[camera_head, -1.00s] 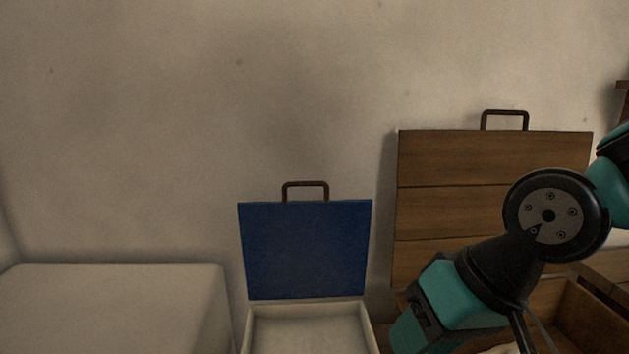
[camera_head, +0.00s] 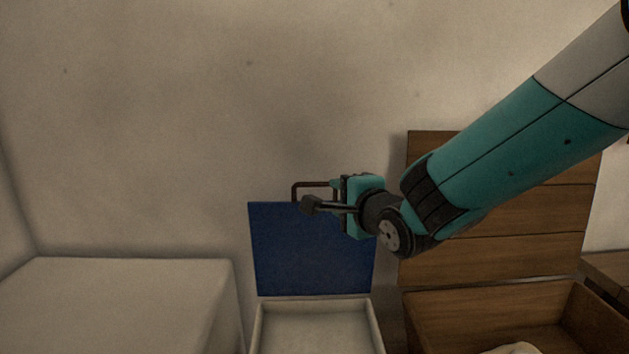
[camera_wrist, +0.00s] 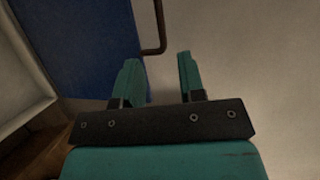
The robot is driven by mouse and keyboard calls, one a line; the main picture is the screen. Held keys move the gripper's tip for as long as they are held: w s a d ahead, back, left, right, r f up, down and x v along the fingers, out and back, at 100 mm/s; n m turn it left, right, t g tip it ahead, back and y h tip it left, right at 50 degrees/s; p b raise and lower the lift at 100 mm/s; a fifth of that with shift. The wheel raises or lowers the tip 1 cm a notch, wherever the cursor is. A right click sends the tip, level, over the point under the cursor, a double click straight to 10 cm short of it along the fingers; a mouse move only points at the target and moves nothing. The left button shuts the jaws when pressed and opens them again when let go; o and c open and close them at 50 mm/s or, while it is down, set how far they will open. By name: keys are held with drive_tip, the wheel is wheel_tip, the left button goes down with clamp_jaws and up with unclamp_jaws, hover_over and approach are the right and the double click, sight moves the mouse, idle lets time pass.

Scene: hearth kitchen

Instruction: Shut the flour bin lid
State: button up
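A pale bin with a blue lid (camera_head: 310,255) stands against the wall, its lid raised upright. A dark bar handle (camera_head: 312,184) sits on the lid's top edge. The bin's pale box (camera_head: 257,330) is open below and looks empty where it shows. No label tells whether this is the flour bin. My gripper (camera_head: 322,196) is by the handle, in front of the lid's top right part. In the wrist view my gripper (camera_wrist: 158,75) has its two fingers apart with nothing between them. The handle (camera_wrist: 160,30) is just beyond the fingertips, beside the blue lid (camera_wrist: 85,45).
A wooden bin (camera_head: 470,310) stands open to the right, its plank lid (camera_head: 540,215) upright and something whitish (camera_head: 515,349) inside. My arm crosses in front of that lid. A pale block or counter (camera_head: 125,295) is at the left. The wall above the blue lid is bare.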

sight(317, 185)
drive_tip(key=p+x, duration=0.2)
drive_tip(key=x, duration=0.9)
